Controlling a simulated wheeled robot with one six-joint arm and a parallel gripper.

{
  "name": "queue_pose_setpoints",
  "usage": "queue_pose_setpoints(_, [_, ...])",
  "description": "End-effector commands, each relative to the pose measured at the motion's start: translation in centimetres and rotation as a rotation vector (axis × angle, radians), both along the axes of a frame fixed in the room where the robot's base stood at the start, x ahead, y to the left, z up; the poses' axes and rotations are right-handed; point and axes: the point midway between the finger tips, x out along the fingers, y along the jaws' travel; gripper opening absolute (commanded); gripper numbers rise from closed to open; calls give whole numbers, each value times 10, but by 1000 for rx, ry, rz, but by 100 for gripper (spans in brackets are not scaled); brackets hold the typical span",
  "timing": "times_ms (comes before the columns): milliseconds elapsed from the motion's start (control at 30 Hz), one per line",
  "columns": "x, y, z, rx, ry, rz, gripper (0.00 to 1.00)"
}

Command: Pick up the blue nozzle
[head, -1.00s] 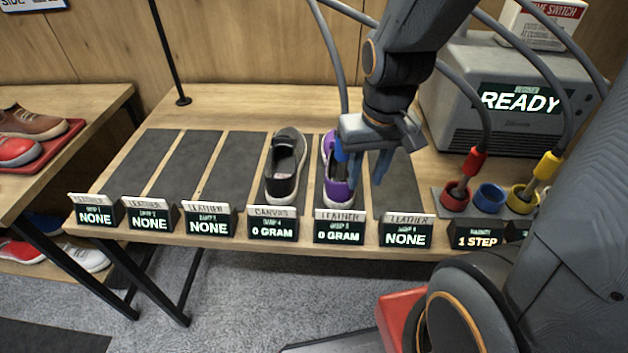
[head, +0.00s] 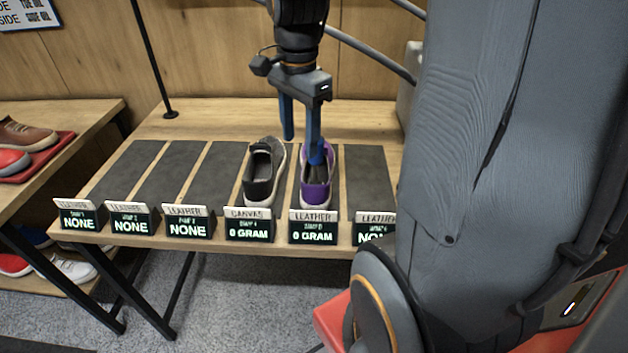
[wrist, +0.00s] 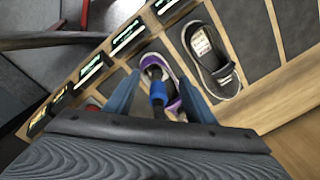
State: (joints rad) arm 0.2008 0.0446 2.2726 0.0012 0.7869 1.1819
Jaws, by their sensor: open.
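The blue nozzle (head: 320,156) stands in the purple shoe (head: 316,191), partly hidden behind a finger in the head view. The wrist view shows its blue collar (wrist: 158,92) and dark stem between my two fingers, with a visible gap on each side. My gripper (head: 301,146) is open and points down over the purple shoe; it also shows in the wrist view (wrist: 159,77). Whether either finger touches the nozzle or the shoe I cannot tell.
A black canvas shoe (head: 262,172) stands just left of the purple one. Small display signs (head: 190,225) line the table's front edge. Several dark mats (head: 180,175) on the left are bare. A grey hose (head: 370,52) runs behind my gripper. My arm covers the right side.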

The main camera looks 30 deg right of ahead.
Motion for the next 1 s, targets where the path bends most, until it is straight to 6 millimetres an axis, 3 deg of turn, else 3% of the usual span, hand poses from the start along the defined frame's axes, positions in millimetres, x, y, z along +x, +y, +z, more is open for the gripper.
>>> queue_pose_setpoints(100, [8,-21,16,10,14,-285,50])
queue_pose_setpoints(200, [11,-32,26,15,25,-456,50])
queue_pose_setpoints(400, [13,-42,34,18,37,-616,50])
queue_pose_setpoints(767, [13,-43,2,18,40,-627,50])
queue_pose_setpoints(1000, [14,-46,-29,18,41,-626,50])
